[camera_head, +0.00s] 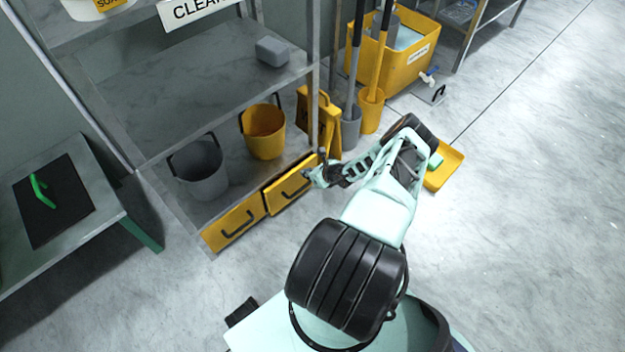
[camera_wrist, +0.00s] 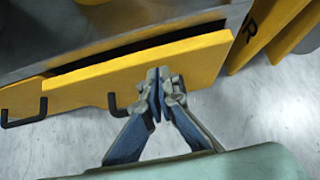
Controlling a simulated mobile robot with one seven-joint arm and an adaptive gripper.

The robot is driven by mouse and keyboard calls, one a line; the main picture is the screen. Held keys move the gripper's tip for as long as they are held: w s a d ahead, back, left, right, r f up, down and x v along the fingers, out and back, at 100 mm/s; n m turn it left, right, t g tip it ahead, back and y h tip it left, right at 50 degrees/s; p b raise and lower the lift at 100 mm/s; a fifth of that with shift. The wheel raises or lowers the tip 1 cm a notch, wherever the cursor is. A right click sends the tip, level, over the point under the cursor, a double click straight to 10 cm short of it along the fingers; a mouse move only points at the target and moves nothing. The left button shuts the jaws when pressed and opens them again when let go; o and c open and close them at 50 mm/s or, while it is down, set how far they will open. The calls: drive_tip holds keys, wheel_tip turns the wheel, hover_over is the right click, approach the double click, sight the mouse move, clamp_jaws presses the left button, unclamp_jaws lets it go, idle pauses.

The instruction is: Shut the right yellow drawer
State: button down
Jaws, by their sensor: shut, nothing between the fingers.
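The right yellow drawer (camera_head: 287,190) sits low in the grey shelf unit, beside the left yellow drawer (camera_head: 236,224). In the wrist view the right drawer's front (camera_wrist: 195,62) stands out from the shelf, with a dark gap behind its top edge, so it is partly open. Its dark handle (camera_wrist: 113,104) shows left of my fingers. My gripper (camera_head: 313,178) is at the right part of this drawer front. In the wrist view my gripper (camera_wrist: 164,74) is shut and empty, its tips over the drawer front; I cannot tell whether they touch it.
A grey bucket (camera_head: 197,168) and a yellow bucket (camera_head: 264,130) stand on the shelf above the drawers. A yellow floor sign (camera_head: 331,128) stands close to the right of the drawer. A yellow dustpan (camera_head: 446,166) lies beyond my arm. The floor in front is clear.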

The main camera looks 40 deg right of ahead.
drive_tip(key=shift+w, duration=0.25)
